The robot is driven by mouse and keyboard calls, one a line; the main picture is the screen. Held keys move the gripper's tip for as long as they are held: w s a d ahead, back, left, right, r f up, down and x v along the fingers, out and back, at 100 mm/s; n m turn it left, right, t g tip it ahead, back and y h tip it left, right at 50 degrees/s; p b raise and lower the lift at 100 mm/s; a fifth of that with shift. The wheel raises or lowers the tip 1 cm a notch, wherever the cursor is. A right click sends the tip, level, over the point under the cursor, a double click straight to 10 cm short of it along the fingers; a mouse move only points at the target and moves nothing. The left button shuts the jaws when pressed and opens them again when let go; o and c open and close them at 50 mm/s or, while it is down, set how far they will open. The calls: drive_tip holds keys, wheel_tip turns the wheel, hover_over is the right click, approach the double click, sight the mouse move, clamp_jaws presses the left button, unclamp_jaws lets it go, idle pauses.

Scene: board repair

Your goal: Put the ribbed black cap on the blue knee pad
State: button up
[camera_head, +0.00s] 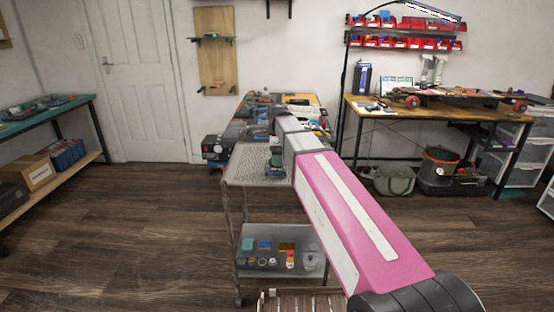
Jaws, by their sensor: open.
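My arm reaches over the top of the wheeled cart (240,180). My gripper (275,172) seems to point down at the cart's top, small and dark beside the arm's grey end. It is open, and I cannot make out anything between its fingers. I cannot pick out the ribbed black cap or the blue knee pad for certain. The workbench behind the cart holds a clutter of dark and blue things (235,131), too small to name, and my arm hides part of it.
The cart's lower shelf (246,282) holds small boxes, round pieces and an orange-and-white bottle (290,259). A wooden table (364,104) with a skateboard stands at the right, a green-topped bench (75,103) at the left. Wooden floor (140,215) is clear left of the cart.

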wheel_tip(320, 180, up, 11)
drive_tip(key=shift+f, duration=0.2)
idle(0.6)
